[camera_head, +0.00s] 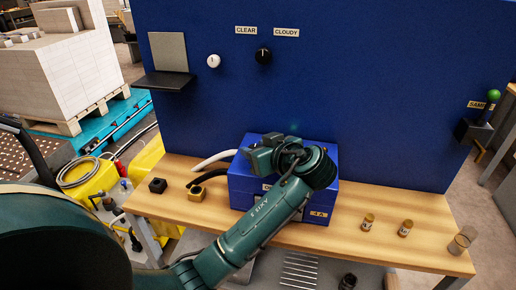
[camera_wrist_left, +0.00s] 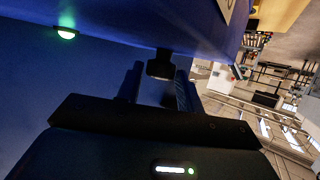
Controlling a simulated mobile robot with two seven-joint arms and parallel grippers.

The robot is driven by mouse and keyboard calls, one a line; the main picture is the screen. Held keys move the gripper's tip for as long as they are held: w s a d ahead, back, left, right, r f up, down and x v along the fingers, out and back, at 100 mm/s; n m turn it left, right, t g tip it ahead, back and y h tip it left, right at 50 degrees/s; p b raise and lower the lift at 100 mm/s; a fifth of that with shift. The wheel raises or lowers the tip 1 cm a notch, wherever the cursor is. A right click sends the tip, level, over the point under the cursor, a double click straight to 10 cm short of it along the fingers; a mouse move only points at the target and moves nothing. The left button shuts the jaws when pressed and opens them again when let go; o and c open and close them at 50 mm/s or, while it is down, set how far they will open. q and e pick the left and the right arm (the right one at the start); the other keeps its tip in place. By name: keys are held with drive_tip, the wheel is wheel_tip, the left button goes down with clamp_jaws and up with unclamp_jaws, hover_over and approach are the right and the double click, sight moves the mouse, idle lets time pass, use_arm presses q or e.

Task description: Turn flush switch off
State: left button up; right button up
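My left gripper (camera_wrist_left: 158,88) shows in the wrist view with its two dark fingers apart. A small dark block (camera_wrist_left: 160,66), possibly the switch, sticks out from a blue surface between the fingertips; I cannot tell whether they touch it. A green lamp (camera_wrist_left: 66,33) glows on the blue surface at the upper left. In the head view my left arm reaches over a blue box (camera_head: 325,190) on the bench, and its wrist hides part of the box top and the fingers. A green glow shows on the blue panel (camera_head: 380,100) just above. My right gripper is not in view.
The wooden bench (camera_head: 360,247) holds small amber jars (camera_head: 368,222), a clear glass (camera_head: 462,240), and a black block (camera_head: 157,186). A white hose (camera_head: 213,160) runs to the box. White (camera_head: 213,61) and black (camera_head: 263,56) knobs and a shelf (camera_head: 165,80) are on the panel.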

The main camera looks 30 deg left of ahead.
use_arm(q)
drive_tip(key=shift+o, duration=1.4)
drive_tip(key=v, duration=1.3)
drive_tip(key=shift+s, duration=0.1)
